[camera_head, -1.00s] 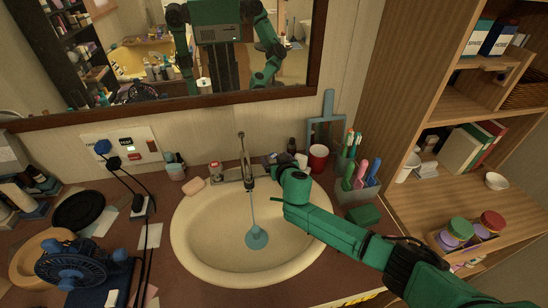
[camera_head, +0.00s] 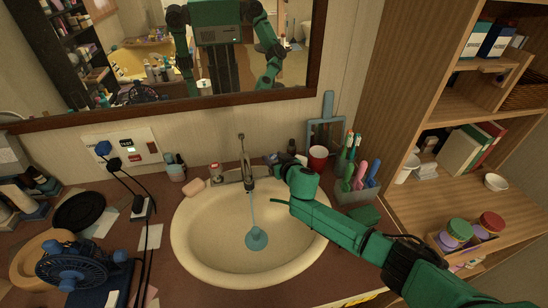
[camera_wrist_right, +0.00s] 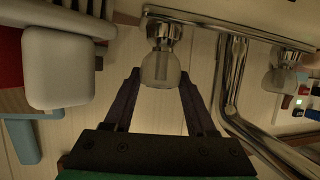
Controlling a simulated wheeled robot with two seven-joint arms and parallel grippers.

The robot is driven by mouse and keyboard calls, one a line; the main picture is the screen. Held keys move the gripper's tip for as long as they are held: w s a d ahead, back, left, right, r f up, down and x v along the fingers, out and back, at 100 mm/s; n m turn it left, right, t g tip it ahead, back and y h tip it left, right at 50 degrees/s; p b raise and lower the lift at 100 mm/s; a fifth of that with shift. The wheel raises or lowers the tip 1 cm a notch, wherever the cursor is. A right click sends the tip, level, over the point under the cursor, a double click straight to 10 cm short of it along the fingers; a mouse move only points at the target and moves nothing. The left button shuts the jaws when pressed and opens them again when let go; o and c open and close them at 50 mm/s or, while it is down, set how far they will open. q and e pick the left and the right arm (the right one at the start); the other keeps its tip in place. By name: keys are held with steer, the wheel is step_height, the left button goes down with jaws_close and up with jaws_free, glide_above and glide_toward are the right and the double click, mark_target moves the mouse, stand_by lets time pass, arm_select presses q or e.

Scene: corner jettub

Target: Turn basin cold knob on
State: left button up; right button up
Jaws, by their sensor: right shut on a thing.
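The basin (camera_head: 192,245) is a cream oval bowl in the counter. Its tall metal faucet (camera_head: 248,170) stands at the back. The right-hand knob (camera_wrist_right: 160,68), clear with a chrome base, sits between the fingers of my right gripper (camera_wrist_right: 160,85), which is shut on it. In the head view my right gripper (camera_head: 274,160) reaches the back right rim and hides most of that knob. The left-hand knob (camera_head: 215,170), with a red top, stands apart on the other side. A pale blue streak (camera_head: 254,215) runs from the spout to a round blue patch. My left gripper is out of view.
A soap bar (camera_head: 194,187) lies at the left rim. Cables, a blue fan (camera_head: 72,265) and a black dish (camera_head: 79,211) crowd the left counter. A wooden shelf (camera_head: 470,190) borders the right.

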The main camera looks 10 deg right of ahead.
steer(key=o, duration=1.4)
steer(key=shift+s, duration=0.1)
steer(key=shift+s+d+r, duration=0.1)
steer(key=shift+s+r, duration=0.05)
steer(key=shift+s, duration=0.15)
steer(key=v, duration=1.3)
steer(key=shift+s+d+r, duration=0.1)
steer(key=shift+s+r, duration=0.05)
steer(key=shift+s, duration=0.2)
